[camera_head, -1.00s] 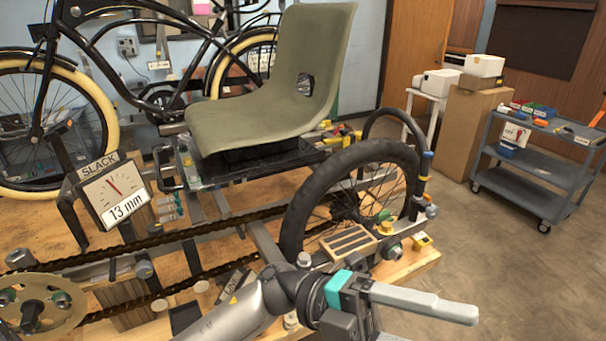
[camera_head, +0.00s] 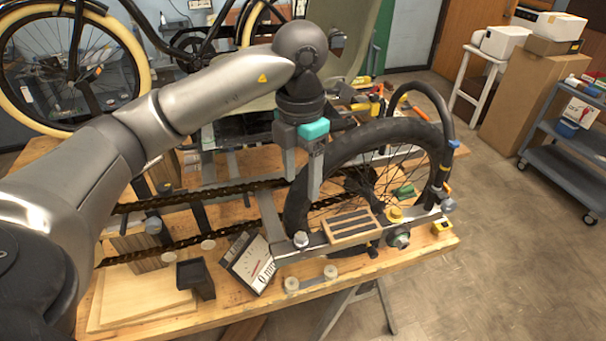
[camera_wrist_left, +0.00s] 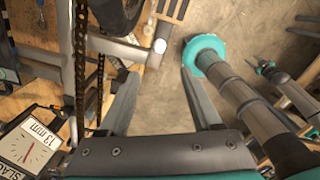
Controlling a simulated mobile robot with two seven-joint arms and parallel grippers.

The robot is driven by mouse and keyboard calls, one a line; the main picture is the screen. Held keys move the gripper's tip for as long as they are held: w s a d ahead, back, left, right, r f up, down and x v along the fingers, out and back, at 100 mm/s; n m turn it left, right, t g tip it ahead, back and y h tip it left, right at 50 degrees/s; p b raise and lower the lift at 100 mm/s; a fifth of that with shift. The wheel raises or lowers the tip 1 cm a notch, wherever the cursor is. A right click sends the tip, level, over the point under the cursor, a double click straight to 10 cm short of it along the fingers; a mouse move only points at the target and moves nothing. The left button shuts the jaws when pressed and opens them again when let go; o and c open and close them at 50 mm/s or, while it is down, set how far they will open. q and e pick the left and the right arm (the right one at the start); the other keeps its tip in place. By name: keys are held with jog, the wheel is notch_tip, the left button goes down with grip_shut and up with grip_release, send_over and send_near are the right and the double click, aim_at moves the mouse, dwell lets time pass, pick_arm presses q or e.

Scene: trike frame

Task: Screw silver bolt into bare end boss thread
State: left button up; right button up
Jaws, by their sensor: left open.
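The silver bolt (camera_head: 301,239) stands with its hex head up at the left end of the grey frame bar in the head view. The end boss under it is mostly hidden, so I cannot tell how deep the thread is engaged. It also shows in the left wrist view (camera_wrist_left: 160,46), beyond and between the fingertips. My left gripper (camera_head: 301,190) points down above the bolt, clear of it. Its fingers (camera_wrist_left: 157,75) are apart and empty. My right gripper is not seen.
The black wheel (camera_head: 345,165) stands close beside my left fingers. A slotted wooden block (camera_head: 351,227) and a yellow fitting (camera_head: 396,213) are to the bolt's right. A tilted gauge (camera_head: 249,263) and a black cup (camera_head: 196,279) are left. Chain runs (camera_head: 235,187) pass behind.

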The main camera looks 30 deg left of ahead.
aim_at(301, 236)
pick_arm(q)
notch_tip(301, 236, down, 15)
jog(key=shift+f+p, duration=0.1)
jog(key=shift+p, duration=0.8)
grip_shut()
jog(key=m, duration=1.2)
jog(key=shift+s, duration=0.1)
jog(key=shift+c, duration=1.5)
grip_release()
